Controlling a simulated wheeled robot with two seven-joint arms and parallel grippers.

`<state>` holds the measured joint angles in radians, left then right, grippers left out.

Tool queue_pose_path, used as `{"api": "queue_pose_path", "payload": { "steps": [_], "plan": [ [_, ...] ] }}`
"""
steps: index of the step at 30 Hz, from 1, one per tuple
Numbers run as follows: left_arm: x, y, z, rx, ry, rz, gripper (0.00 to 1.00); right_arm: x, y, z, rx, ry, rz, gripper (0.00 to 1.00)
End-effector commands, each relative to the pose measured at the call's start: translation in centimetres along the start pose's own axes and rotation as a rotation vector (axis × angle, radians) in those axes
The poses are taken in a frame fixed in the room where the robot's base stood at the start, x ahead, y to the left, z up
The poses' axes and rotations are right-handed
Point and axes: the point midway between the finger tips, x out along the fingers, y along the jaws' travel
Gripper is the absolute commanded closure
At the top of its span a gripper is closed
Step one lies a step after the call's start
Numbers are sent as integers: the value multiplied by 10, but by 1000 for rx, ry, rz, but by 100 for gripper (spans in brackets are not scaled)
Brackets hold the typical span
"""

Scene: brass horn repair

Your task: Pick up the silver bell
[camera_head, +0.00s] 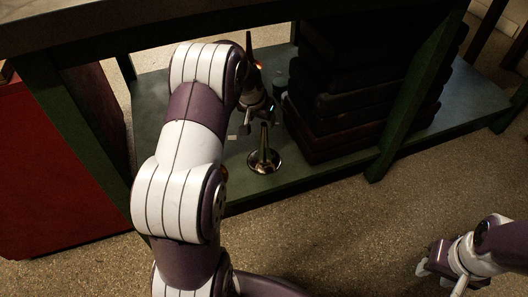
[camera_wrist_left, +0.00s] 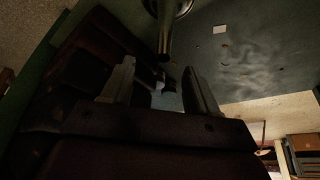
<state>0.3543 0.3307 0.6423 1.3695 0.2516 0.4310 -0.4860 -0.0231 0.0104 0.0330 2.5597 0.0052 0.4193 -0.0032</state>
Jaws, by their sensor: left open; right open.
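The silver bell (camera_head: 264,162) stands on the green lower shelf, flared end down, narrow stem up. My left gripper (camera_head: 251,128) is open, close by the top of the stem. In the left wrist view, the bell (camera_wrist_left: 167,22) is at the top edge, cut off. Its stem points toward the gap between the open fingers of my left gripper (camera_wrist_left: 160,84). I cannot tell whether the stem is between them; nothing is gripped. My right gripper (camera_head: 440,270) is open and empty at the lower right, over the floor, far from the bell.
A stack of dark cases (camera_head: 345,95) stands on the shelf (camera_head: 465,98) just right of the bell. The table top (camera_head: 180,24) hangs above, with green legs (camera_head: 405,110) in front. A red cabinet (camera_head: 55,165) is at the left. The speckled floor (camera_head: 350,225) is clear.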

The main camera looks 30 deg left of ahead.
Motion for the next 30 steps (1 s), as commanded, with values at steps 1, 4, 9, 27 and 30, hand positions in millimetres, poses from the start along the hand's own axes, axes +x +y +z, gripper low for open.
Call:
{"api": "queue_pose_path", "payload": {
  "steps": [1,4,9,27,30],
  "plan": [
    [22,0,4,1,-2,1,41,17,0,2,0,-1,0,57],
    [41,0,3,0,-2,1,41,28,0,4,0,-1,0,57],
    [60,-1,1,-1,0,0,41,40,0,5,0,-1,0,57],
    [101,-7,-10,-1,-1,0,67,75,0,9,0,-1,0,57],
    [101,-7,-9,-1,-1,0,99,75,0,9,0,-1,0,57]
  ]
}}
